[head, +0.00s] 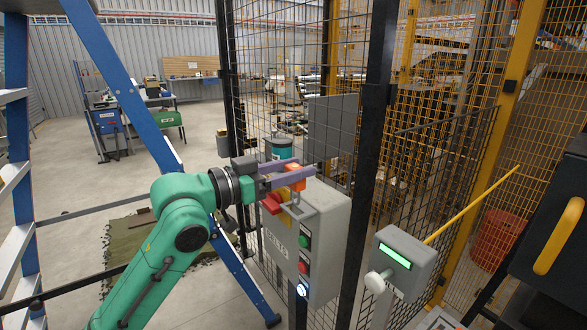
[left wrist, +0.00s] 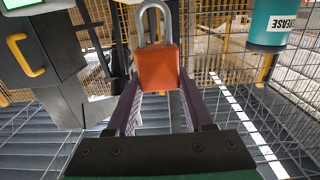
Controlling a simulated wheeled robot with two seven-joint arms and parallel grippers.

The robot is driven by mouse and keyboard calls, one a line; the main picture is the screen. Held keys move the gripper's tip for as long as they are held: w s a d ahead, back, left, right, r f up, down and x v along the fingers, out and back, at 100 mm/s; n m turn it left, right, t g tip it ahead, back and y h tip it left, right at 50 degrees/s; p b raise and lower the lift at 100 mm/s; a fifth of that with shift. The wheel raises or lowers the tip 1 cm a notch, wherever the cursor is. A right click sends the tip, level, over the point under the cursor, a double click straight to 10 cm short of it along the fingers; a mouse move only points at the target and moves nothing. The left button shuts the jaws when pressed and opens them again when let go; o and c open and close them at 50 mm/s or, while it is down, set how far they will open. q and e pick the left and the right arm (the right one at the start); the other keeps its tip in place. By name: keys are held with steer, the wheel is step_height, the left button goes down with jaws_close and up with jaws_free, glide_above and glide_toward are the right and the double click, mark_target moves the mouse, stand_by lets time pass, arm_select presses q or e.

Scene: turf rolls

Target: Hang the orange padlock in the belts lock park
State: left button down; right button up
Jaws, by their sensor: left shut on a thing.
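My left gripper (head: 292,175), with purple fingers, is shut on the orange padlock (head: 294,169). In the left wrist view the orange padlock (left wrist: 157,70) sits between the two fingers, its grey shackle pointing up and away from my palm. In the head view the padlock is above the top of the grey control box (head: 322,232), whose label is hard to read but looks like BELTS. A grey loop-like bracket (head: 297,212) and a red part (head: 271,203) are at the box's upper front, just below the gripper. Whether the shackle touches anything is unclear. My right gripper is not in view.
The box has a green button (head: 304,241), a red one (head: 303,267) and a lit one (head: 302,289). Mesh fence (head: 275,90) and a black post (head: 372,130) stand close behind. A grey post unit with a green display (head: 395,256) is at right. A blue ladder (head: 110,70) stands left.

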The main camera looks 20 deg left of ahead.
mark_target(293, 192)
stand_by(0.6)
arm_select(q)
steer(key=shift+f, duration=0.15)
steer(key=shift+f+b, duration=0.3)
steer(key=shift+f, duration=0.05)
steer(key=shift+f+b, duration=1.65)
steer(key=shift+f, duration=0.4)
steer(key=shift+c, duration=1)
jaws_free()
steer(key=b+v, duration=0.7)
steer(key=v, duration=0.7)
steer(key=shift+s+a, duration=0.15)
steer(key=shift+s, duration=0.15)
